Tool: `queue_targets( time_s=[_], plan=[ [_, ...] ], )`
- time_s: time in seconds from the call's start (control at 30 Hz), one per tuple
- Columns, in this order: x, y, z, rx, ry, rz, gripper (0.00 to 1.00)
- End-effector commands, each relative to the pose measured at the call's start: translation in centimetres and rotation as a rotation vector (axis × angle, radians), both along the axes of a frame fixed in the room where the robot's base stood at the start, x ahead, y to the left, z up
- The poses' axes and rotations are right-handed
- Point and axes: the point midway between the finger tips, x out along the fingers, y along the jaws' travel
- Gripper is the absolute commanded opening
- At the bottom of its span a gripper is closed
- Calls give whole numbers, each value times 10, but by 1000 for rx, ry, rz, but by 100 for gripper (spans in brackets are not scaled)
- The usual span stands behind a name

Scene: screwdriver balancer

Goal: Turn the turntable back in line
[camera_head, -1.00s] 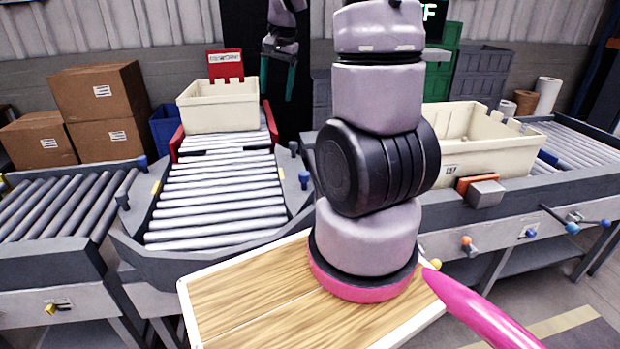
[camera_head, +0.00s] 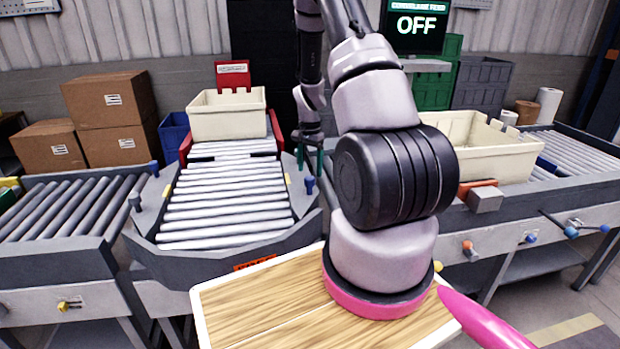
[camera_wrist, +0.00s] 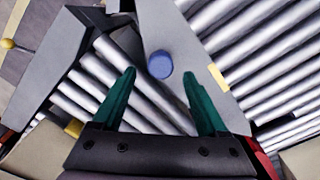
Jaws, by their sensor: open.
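The turntable (camera_head: 225,205) is the roller section in the middle, with a grey frame and short upright pegs at its sides. Its rollers run nearly across the picture. Whether it lines up exactly with the neighbouring conveyors I cannot tell. My gripper (camera_head: 309,160) is at the turntable's right side, fingers pointing down, just above and behind a blue-topped peg (camera_head: 309,185). In the wrist view, my open green fingers (camera_wrist: 160,92) are empty. The blue peg top (camera_wrist: 160,64) shows between their lines, slightly past the tips, apart from both.
A cream crate (camera_head: 227,116) stands on the conveyor behind the turntable. Another crate (camera_head: 475,148) is on the right conveyor. A left roller conveyor (camera_head: 65,208) borders the turntable. Cardboard boxes (camera_head: 110,100) are stacked behind it. A screen (camera_head: 415,27) reads OFF.

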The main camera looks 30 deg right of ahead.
Motion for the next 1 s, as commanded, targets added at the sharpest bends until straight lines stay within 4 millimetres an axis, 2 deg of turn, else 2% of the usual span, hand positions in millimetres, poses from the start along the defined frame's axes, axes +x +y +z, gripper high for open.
queue_targets(
  time_s=[0.1,0.3,0.63,0.83,1.0],
  plan=[
    [-1,1,-21,1,3,1,76],
    [0,0,-39,0,0,1,76],
    [0,0,-42,0,-1,1,76],
    [0,0,-42,0,-1,1,0],
    [0,0,-42,0,-1,1,0]
  ],
)
